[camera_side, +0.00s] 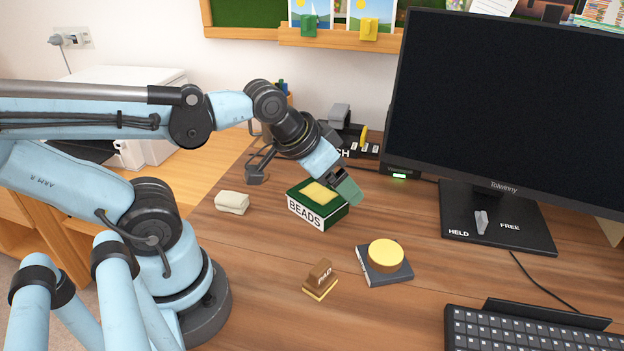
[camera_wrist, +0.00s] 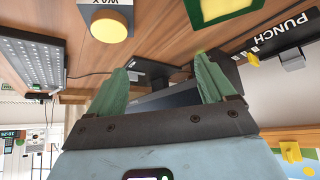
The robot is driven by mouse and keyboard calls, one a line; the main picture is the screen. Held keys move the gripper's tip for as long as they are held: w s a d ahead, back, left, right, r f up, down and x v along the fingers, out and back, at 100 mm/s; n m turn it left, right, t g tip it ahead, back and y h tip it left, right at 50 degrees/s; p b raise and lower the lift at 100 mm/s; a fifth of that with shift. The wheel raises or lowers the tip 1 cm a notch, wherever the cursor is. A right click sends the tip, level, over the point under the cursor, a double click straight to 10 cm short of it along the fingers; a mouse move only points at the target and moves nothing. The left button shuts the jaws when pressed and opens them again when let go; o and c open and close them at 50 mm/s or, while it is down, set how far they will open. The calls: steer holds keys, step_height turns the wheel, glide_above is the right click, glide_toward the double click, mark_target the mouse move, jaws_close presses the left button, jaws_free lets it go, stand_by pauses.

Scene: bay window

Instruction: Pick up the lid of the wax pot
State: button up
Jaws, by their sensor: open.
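In the wrist view the yellow lid (camera_wrist: 109,26) shows at the top left, beside a pale face lettered WAX (camera_wrist: 100,3), partly cut off. My gripper (camera_side: 349,190) is up beside the beads box, behind and left of the lid in the side view, and apart from it. Its green fingers (camera_wrist: 161,64) are spread in the wrist view, with nothing held between them.
A green beads box (camera_side: 300,209) with a yellow top patch stands near my gripper. A brown pad block (camera_side: 320,279) lies in front, left of the wax pot. A pale block (camera_side: 232,203) is left. The monitor base (camera_side: 485,245) and keyboard (camera_side: 530,330) bound the right.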

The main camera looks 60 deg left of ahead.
steer(key=shift+c, duration=0.3)
steer(key=c, duration=0.7)
steer(key=shift+o, duration=0.2)
steer(key=w+a+r+n+g+y, duration=0.15)
steer(key=a+n+g, duration=0.25)
steer(key=a+n, duration=1.05)
steer(key=s+a+f+n+g+h, duration=0.1)
steer(key=s+a+n+g, duration=0.15)
steer(key=a+n, duration=0.5)
steer(key=s+a+f+n+g+h, duration=0.1)
steer(key=s+a+f+n, duration=0.1)
steer(key=s+a+n, duration=0.35)
steer(key=shift+y, duration=0.25)
steer(key=shift+w+a+f, duration=0.35)
steer(key=shift+a+f, duration=0.05)
steer(key=shift+f, duration=1.4)
steer(key=shift+w+a+f, duration=0.3)
steer(key=shift+a+f, duration=0.15)
steer(key=shift+f, duration=1.35)
steer(key=shift+w+a+f, duration=0.35)
steer(key=shift+a+f, duration=0.05)
steer(key=shift+f, duration=1.4)
